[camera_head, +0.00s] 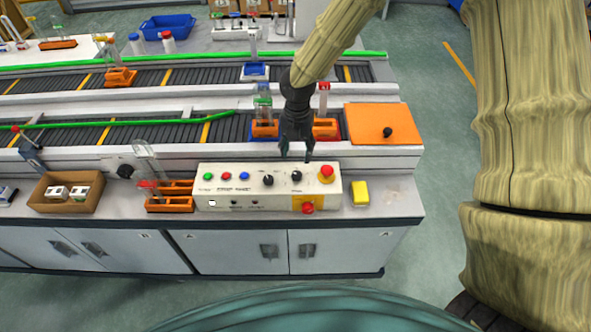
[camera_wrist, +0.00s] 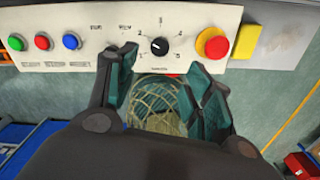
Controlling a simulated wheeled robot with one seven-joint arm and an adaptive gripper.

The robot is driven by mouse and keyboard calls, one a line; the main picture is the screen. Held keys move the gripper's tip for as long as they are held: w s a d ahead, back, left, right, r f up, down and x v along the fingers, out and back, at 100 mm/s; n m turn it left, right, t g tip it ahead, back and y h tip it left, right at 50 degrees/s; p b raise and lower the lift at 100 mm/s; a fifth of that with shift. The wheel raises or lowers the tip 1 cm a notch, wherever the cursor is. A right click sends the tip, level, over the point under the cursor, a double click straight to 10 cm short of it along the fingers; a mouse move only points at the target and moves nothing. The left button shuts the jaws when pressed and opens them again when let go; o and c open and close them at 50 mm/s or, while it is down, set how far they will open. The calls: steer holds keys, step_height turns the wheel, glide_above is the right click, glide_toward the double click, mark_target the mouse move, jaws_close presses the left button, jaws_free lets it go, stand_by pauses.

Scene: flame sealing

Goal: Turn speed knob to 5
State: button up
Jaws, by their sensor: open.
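The black speed knob (camera_wrist: 160,46) sits on a cream control panel, with numbers in an arc around it, in the wrist view. A small white mark shows on its left side; which number it points at is hard to tell. In the head view the knob (camera_head: 296,176) is left of the red mushroom button. My gripper (camera_head: 296,153) is open above the panel's back edge, just behind the knob. In the wrist view my gripper (camera_wrist: 160,63) has its dark teal fingers on either side of the knob, with no visible contact.
The control panel (camera_head: 225,200) also has green, red and blue buttons, another black knob (camera_head: 267,180) and a red mushroom button (camera_head: 326,172). A yellow block (camera_head: 360,193) lies to its right. Orange racks (camera_head: 170,204) stand left; a conveyor (camera_head: 90,133) runs behind.

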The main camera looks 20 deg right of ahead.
mark_target(297, 174)
steer(key=shift+w+f+p, duration=0.15)
steer(key=shift+f+p, duration=1.55)
steer(key=shift+f, duration=3.55)
steer(key=c, duration=1)
